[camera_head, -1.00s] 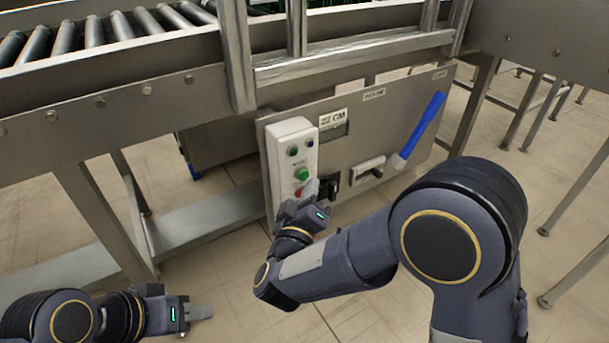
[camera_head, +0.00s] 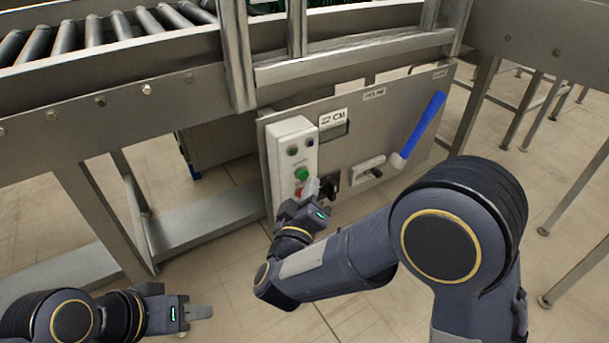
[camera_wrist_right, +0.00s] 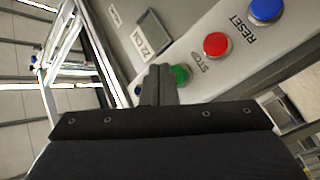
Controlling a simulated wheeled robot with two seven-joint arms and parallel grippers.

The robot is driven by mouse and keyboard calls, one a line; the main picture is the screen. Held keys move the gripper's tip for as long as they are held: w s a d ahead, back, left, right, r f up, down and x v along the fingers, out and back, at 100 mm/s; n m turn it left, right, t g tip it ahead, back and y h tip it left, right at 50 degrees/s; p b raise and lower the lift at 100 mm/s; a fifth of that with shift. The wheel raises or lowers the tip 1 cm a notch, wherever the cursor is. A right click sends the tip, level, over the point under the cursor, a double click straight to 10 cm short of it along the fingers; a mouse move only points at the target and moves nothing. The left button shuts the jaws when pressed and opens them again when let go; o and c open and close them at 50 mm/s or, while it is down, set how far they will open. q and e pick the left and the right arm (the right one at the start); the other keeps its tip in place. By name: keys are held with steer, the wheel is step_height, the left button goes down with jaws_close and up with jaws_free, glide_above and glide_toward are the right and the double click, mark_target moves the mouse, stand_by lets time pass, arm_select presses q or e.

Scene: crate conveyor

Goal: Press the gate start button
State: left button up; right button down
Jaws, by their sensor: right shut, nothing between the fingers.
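A white control box (camera_head: 291,139) is fixed to the grey panel under the conveyor. It carries a green button (camera_head: 302,174) and, below it, a red button (camera_head: 299,191). In the right wrist view the red button (camera_wrist_right: 216,45) is marked STOP and a blue button (camera_wrist_right: 266,10) RESET. The green button (camera_wrist_right: 181,75) lies right beside my right fingertips (camera_wrist_right: 158,75), which partly cover it; its label is hidden, and I cannot tell if they touch. My right gripper (camera_head: 311,188) is shut and empty, in front of the box. My left gripper (camera_head: 200,312) is low at left, away from the box.
The conveyor frame (camera_head: 110,95) runs above, with legs at both sides. The floor at front centre is clear.

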steer(key=shift+w, duration=0.1)
stand_by(0.7)
steer(key=shift+w+a, duration=0.25)
